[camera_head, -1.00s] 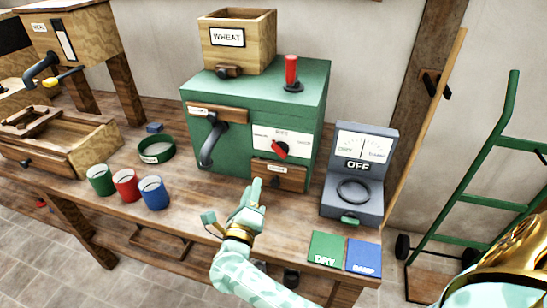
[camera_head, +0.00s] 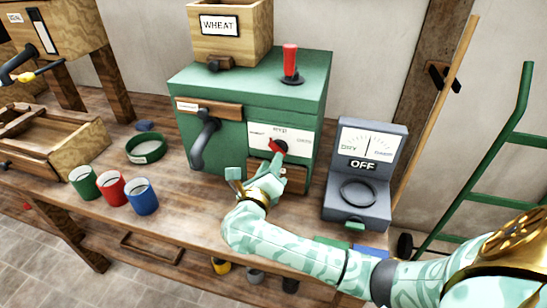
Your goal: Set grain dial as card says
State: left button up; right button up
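The grain dial (camera_head: 278,147) is a red pointer knob on a white plate (camera_head: 303,140) on the front of the green mill box (camera_head: 222,128). Its red tip points to the upper left; the small words around it are too blurred to read surely. A card on the wooden hopper on top reads WHEAT (camera_head: 219,24). My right gripper (camera_head: 256,168) reaches up from below, its fingers apart and empty. One fingertip is just below the dial; I cannot tell whether it touches. My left gripper is not in view.
A grey meter (camera_head: 366,174) reading OFF stands to the right. Green and blue cards lie in front of it, partly behind my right arm. Green, red and blue cups (camera_head: 112,188) and a green ring (camera_head: 147,149) stand on the left. A red-handled lever (camera_head: 290,62) rises from the box.

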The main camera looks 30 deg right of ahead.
aim_at(276, 150)
jog(key=shift+b+x, duration=0.3)
jog(key=shift+x, duration=1.65)
grip_shut()
jog(key=n+p, duration=0.2)
jog(key=p, duration=0.1)
jog(key=shift+r, duration=0.3)
jog(key=shift+f+n, duration=0.15)
jog(key=shift+n, duration=0.25)
jog(key=shift+f, duration=0.15)
